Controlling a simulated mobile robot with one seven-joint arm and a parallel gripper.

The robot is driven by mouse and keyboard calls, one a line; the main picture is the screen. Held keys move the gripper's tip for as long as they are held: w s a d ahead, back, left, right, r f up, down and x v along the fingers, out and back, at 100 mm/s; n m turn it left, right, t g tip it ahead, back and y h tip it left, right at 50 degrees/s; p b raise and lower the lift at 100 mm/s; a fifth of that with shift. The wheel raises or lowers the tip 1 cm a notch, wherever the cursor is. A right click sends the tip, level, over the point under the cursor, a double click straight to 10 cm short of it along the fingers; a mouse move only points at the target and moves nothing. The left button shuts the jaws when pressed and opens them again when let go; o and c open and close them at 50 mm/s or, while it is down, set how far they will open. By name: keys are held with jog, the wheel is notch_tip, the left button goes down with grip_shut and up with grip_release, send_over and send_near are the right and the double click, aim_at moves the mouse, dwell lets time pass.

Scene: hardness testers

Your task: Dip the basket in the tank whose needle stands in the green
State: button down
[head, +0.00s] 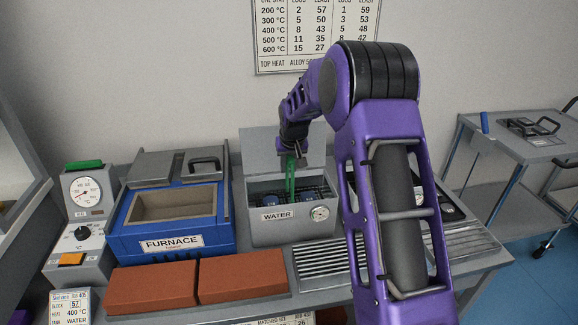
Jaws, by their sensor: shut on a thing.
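My gripper (288,153) is shut on the upright green handle (290,178) of the basket, above the tank marked WATER (262,230). The basket's dark mesh (312,190) shows inside the tank's opening, with blue round pieces around it. I cannot tell how deep it sits or whether it touches the bottom. The tank's grey lid (262,152) stands open behind. A round dial (320,213) is on the tank's front right; its needle is too small to read.
A blue furnace (125,235) is left of the tank, with two red-brown bricks (150,286) in front. A slatted rack (315,257) lies front right. A dark-topped thing (451,212) shows partly behind my arm. A job card (70,306) reads 400 °C, tank WATER.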

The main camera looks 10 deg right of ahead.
jog(key=shift+r, duration=0.25)
jog(key=shift+r+p, duration=3.7)
jog(key=shift+r, duration=2)
